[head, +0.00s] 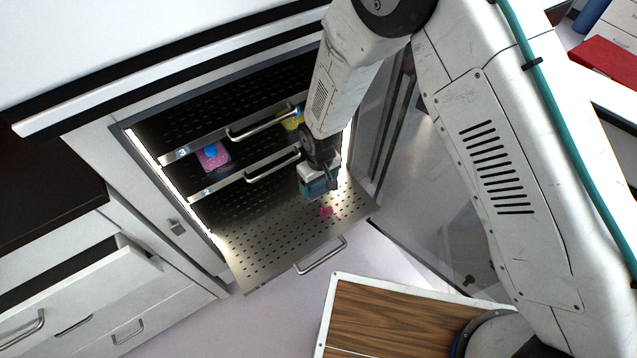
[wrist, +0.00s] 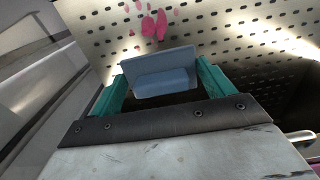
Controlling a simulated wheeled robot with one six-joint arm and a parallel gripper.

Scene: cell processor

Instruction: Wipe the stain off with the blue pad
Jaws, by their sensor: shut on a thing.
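The pink stain (head: 326,212) lies on the pulled-out perforated bottom shelf (head: 270,243), towards its right side. In the wrist view the stain (wrist: 154,25) shows as a main blotch with several smaller spots, just beyond the pad. My gripper (head: 318,190) is over that shelf, close to the stain. In the wrist view its teal fingers are shut on the blue pad (wrist: 160,72), one finger at each end. The pad is beside the stain in the picture and does not cover the visible blotch. I cannot tell whether the pad touches the shelf.
Two upper shelves with bar handles (head: 262,124) sit above the bottom shelf. A pink item with a blue top (head: 213,155) and a yellow item (head: 291,119) are inside. An open glass door (head: 420,180) stands at the right. An open drawer (head: 90,290) is at the left.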

